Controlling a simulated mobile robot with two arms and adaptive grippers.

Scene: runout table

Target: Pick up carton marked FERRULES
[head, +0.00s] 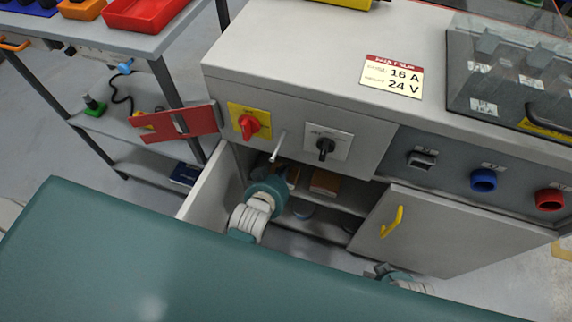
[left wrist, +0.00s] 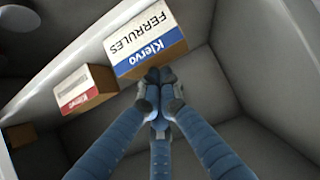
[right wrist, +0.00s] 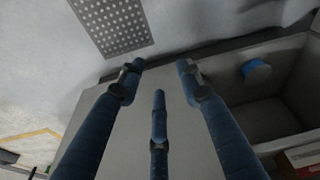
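The carton marked FERRULES (left wrist: 143,40), white and brown with a blue Klervo band, stands inside a grey compartment in the left wrist view. My left gripper (left wrist: 158,80) has its fingertips drawn together at the carton's lower edge, overlapping it in the picture. Nothing shows between the fingertips; whether they touch the carton is unclear. In the head view my left arm reaches into the open cabinet, its fingers largely hidden. Brown cartons (head: 325,182) show there, labels unreadable. My right gripper (right wrist: 158,75) is open and empty, outside the cabinet.
A red-labelled Klervo carton (left wrist: 84,90) stands beside the FERRULES carton. The cabinet door (head: 425,232) with a yellow handle hangs open at right. A dark teal surface (head: 150,260) fills the head view's foreground. A blue round object (right wrist: 257,70) sits in a compartment in the right wrist view.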

